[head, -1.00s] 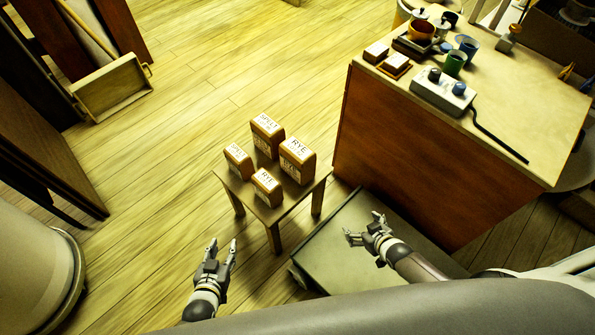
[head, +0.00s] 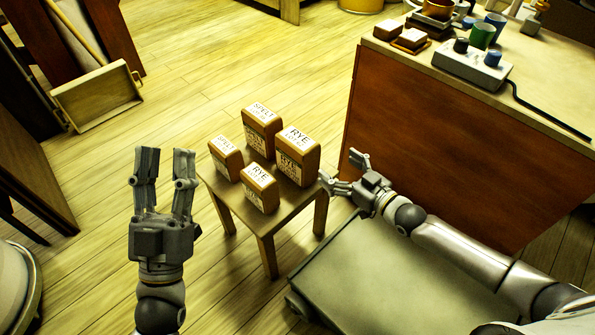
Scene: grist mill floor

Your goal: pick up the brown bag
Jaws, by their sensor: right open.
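Several brown bags with white labels stand upright on a small wooden table. A SPELT bag (head: 262,130) is at the back, a smaller SPELT bag (head: 226,157) at the left, a large RYE bag (head: 298,157) at the right and a smaller RYE bag (head: 260,188) in front. I cannot tell which one the task means. My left gripper (head: 165,168) is open and empty, left of the table, with its fingers pointing away from me. My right gripper (head: 340,170) is open and empty, just right of the large RYE bag and apart from it.
The small table (head: 285,209) has little bare top. A brown-sided counter (head: 440,135) stands close on the right, with a power strip (head: 472,65) and cups on top. A grey-green low platform (head: 385,275) lies below my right arm. The floor (head: 230,60) behind the table is clear.

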